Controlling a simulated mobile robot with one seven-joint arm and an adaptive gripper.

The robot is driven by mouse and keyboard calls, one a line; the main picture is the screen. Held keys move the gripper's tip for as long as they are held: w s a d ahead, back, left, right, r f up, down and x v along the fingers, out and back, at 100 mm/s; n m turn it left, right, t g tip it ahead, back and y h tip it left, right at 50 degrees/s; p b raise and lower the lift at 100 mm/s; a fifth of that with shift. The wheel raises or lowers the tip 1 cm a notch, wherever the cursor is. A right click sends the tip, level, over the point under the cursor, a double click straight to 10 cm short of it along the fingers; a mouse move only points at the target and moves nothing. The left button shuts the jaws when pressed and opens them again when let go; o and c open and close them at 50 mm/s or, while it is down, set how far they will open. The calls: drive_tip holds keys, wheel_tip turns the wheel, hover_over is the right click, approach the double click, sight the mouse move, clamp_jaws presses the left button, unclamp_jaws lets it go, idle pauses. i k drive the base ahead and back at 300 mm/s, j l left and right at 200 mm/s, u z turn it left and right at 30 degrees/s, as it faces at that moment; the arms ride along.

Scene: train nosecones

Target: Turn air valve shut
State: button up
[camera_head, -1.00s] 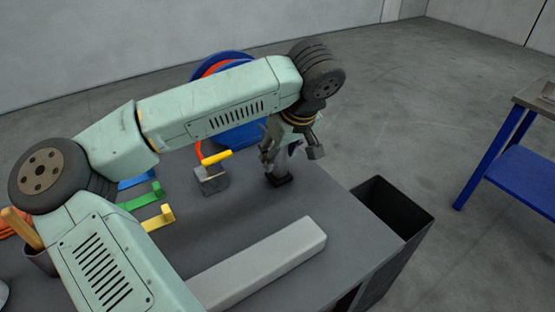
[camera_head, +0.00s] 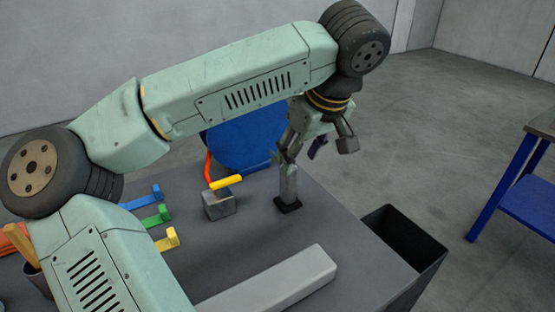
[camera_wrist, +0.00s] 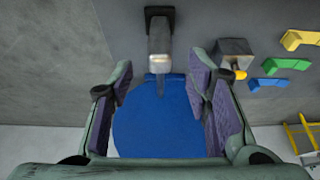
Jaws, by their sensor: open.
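The air valve is a grey metal block (camera_head: 219,205) with a yellow lever (camera_head: 226,182) on top and a red hose behind it. It stands on the dark table, and the lever lies roughly level, pointing right. My gripper (camera_head: 303,145) is open and empty, up and to the right of the valve, above a grey post (camera_head: 289,184) on a black base. In the wrist view the post (camera_wrist: 159,42) lies ahead between my fingers (camera_wrist: 163,100).
A blue reel (camera_head: 245,140) stands behind the valve. Blue, green (camera_head: 154,216) and yellow hooked pieces lie left of it. A long pale bar (camera_head: 272,285) lies in front. A black bin (camera_head: 405,235) is beside the table's right edge. A blue-legged bench (camera_head: 530,190) stands farther right.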

sight(215, 186)
drive_tip(key=i+l+u, duration=0.1)
drive_tip(key=l+u, duration=1)
drive_tip(key=l, duration=0.2)
